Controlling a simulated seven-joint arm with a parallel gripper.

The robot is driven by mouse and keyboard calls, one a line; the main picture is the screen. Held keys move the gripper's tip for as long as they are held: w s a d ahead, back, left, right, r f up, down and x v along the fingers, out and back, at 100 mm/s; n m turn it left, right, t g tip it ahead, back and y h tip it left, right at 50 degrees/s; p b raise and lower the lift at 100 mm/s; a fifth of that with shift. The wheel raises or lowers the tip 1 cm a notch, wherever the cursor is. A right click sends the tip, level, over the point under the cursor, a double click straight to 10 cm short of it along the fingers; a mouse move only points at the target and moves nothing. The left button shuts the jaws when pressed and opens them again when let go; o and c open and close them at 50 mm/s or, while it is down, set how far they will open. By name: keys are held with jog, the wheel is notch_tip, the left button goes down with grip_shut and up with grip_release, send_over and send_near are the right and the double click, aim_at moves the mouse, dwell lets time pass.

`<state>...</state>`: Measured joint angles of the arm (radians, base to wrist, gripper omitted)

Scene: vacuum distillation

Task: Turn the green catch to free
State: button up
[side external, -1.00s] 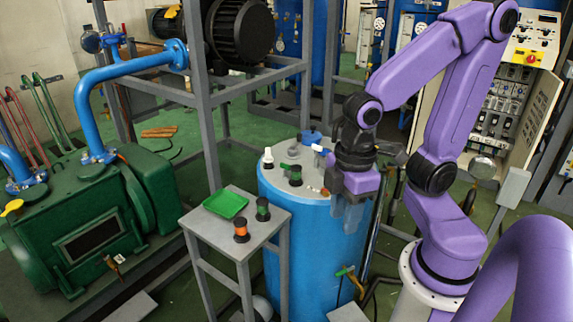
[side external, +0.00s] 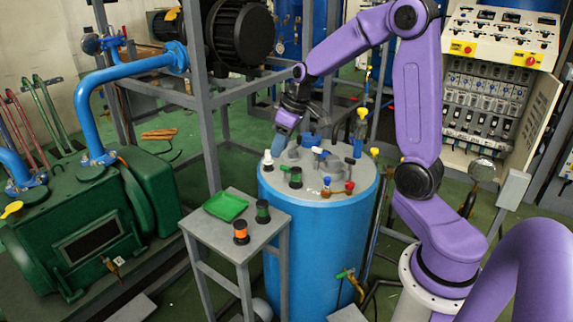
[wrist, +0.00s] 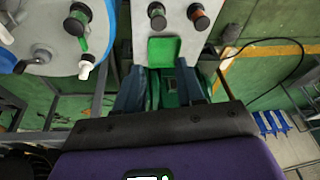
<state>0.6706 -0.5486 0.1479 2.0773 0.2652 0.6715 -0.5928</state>
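The green catch (side external: 295,178), a dark knob with a green part, sits on the lid of the blue tank (side external: 315,240), near its front left. It also shows at the upper left of the wrist view (wrist: 77,22), with its green part below the black knob. My gripper (side external: 279,147) is above the back left of the lid, behind the catch and apart from it. In the wrist view my gripper's two fingers (wrist: 160,88) stand apart with nothing between them. The catch's exact angle is too small to tell.
A white-topped fitting (side external: 268,159) stands beside the catch, and a red valve (side external: 349,187) is on the lid's right. A grey side table (side external: 254,230) holds a green tray (side external: 225,206), a green-banded spool (side external: 263,211) and an orange-banded one (side external: 240,231). A frame post (side external: 208,140) rises at left.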

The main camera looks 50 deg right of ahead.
jog(key=w+d+f+m+t+h, duration=0.1)
jog(key=w+d+m+h, duration=0.15)
jog(key=d, duration=1.25)
send_near(285, 167)
jog(key=shift+m+y, duration=0.35)
jog(key=shift+y, duration=0.1)
jog(key=x, duration=0.5)
jog(key=d+x, duration=0.1)
jog(key=x, duration=0.2)
jog(key=shift+w+f, duration=0.15)
jog(key=shift+f, duration=0.05)
grip_shut()
